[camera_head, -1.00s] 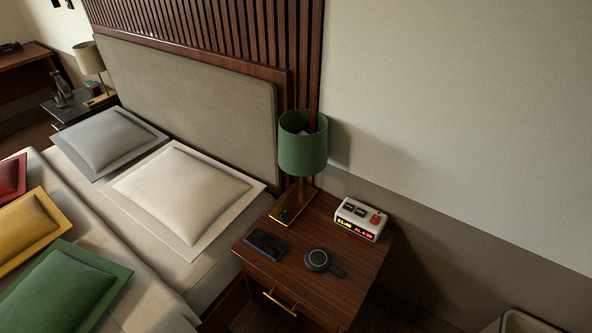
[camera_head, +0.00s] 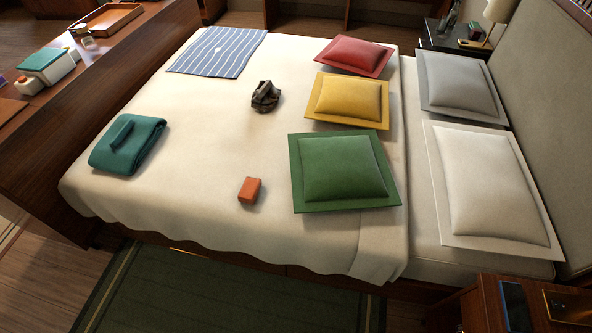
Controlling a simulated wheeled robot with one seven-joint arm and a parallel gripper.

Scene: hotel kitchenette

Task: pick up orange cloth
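A small orange cloth (camera_head: 250,190), folded into a compact block, lies on the white bed cover (camera_head: 210,215). It is left of the green pillow (camera_head: 344,168) and near the bed's front edge. Nothing touches it. My gripper is not in view.
Yellow (camera_head: 348,98) and red (camera_head: 353,54) pillows, a dark crumpled item (camera_head: 266,97), a folded teal cloth (camera_head: 127,146) and a striped blue cloth (camera_head: 217,51) lie on the bed. A nightstand (camera_head: 484,309) stands at lower right. The green rug (camera_head: 230,295) before the bed is clear.

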